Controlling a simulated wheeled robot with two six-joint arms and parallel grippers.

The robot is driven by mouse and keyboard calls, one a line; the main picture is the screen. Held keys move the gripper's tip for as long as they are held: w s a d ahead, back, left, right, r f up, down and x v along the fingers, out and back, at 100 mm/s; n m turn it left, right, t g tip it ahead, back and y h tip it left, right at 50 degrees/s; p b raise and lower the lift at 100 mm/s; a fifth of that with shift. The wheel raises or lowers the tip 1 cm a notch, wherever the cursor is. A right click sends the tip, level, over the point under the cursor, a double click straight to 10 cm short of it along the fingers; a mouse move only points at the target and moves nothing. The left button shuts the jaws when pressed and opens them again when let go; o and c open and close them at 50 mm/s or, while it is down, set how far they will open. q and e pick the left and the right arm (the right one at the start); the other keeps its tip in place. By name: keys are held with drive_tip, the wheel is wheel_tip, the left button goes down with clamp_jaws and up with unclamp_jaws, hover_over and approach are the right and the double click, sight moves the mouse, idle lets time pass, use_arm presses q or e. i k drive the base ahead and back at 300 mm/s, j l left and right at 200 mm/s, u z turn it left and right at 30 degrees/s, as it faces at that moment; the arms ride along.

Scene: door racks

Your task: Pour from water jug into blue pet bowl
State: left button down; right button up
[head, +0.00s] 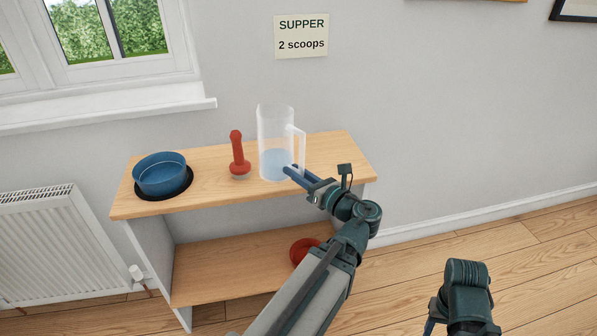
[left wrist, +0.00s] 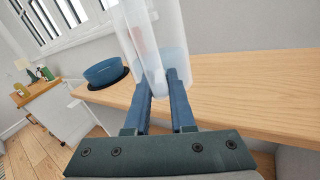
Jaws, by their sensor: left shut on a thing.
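The clear water jug (head: 275,138) is upright at the right half of the shelf unit's top, with pale blue water in its lower part; it appears to rest on the wood. My left gripper (head: 291,171) is shut on the jug, at the low end of its handle side. The jug fills the space above the fingers (left wrist: 160,85) in the left wrist view. The blue pet bowl (head: 161,176) sits on a black round mat at the left end of the top; it also shows in the left wrist view (left wrist: 104,72). My right gripper (head: 432,324) is mostly cut off at the bottom edge.
A red scoop-like object (head: 238,157) stands upright between bowl and jug. A red round item (head: 303,251) lies on the lower shelf (head: 230,270). A note (head: 301,36) on the wall reads "SUPPER 2 scoops". A radiator (head: 50,245) is at left.

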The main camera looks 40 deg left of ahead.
sight(162, 174)
drive_tip(key=u, duration=1.75)
